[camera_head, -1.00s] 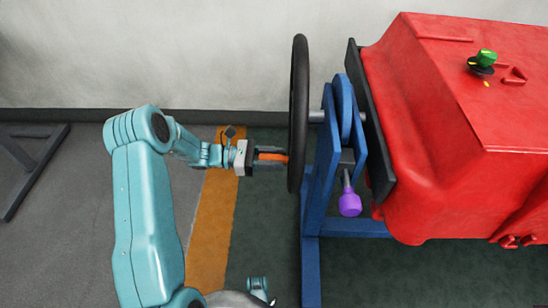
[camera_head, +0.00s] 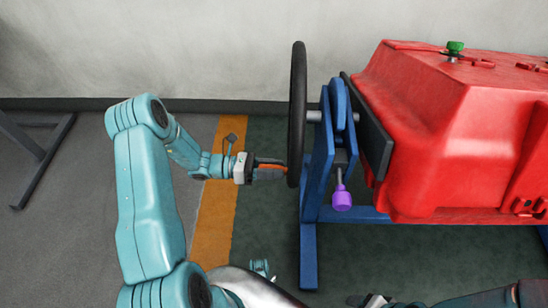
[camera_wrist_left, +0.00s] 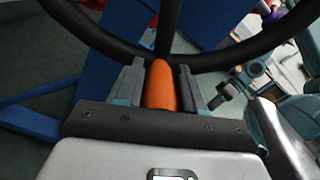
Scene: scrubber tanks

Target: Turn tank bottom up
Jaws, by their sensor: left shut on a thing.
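The red tank (camera_head: 440,130) lies on its side axle in a blue stand (camera_head: 318,175), its sloped face toward me and a green knob (camera_head: 455,47) near its top edge. A black handwheel (camera_head: 297,110) stands upright at the left end of the axle, seen edge-on. My left gripper (camera_head: 270,171) is shut on the wheel's orange handle (camera_wrist_left: 160,85), which lies between its fingers in the left wrist view. Part of my right arm shows at the lower right, with its gripper (camera_head: 375,300) cut by the bottom edge.
A purple knob (camera_head: 342,200) hangs on the stand below the axle. An orange floor stripe (camera_head: 215,220) runs left of the wheel. A grey wall (camera_head: 200,50) stands behind. The floor left of the stripe is mostly clear, with a dark metal frame (camera_head: 40,160) at the far left.

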